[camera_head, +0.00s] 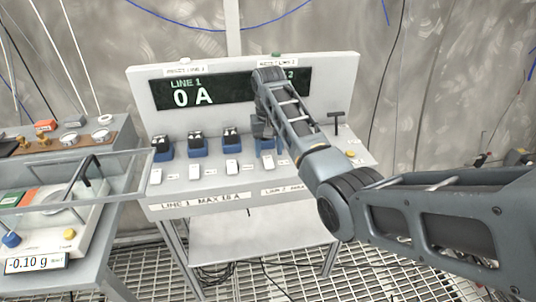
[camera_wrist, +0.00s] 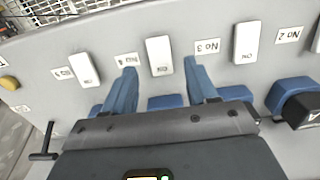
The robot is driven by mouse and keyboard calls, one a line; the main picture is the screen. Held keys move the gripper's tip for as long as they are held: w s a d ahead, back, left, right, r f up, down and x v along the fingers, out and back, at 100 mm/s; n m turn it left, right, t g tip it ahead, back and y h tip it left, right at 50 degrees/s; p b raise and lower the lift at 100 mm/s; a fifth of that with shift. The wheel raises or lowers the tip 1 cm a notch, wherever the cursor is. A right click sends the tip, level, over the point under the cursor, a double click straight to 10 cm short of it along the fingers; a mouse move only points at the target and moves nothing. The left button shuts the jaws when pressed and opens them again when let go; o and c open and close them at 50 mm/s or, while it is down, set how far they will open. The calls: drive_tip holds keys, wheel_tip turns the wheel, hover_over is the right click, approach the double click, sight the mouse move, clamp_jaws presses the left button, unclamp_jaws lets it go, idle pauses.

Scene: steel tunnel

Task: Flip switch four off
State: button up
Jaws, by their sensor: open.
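Switch four, a white rocker on the sloped panel, shows in the wrist view (camera_wrist: 159,54) beside the label No 4 (camera_wrist: 125,59). "ON" is printed at its lower end, and I cannot tell its tilt for sure. It also shows in the head view (camera_head: 267,162). My gripper (camera_wrist: 159,72) is open, with one blue finger to each side of the switch's line. The fingers point toward the panel, and nothing is held between them. I cannot tell whether they touch it. In the head view my arm covers most of the gripper.
Neighbouring white rockers stand by labels No 3 (camera_wrist: 207,46) and No 5 (camera_wrist: 62,73). Blue-based black blocks (camera_head: 232,139) line the panel behind the switches. A dark T-handle (camera_head: 336,118) stands at right. The display (camera_head: 190,95) reads LINE 1, 0 A. A scale with glass walls is at left.

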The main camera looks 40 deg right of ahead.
sight(269, 161)
drive_tip(key=shift+f, duration=1.6)
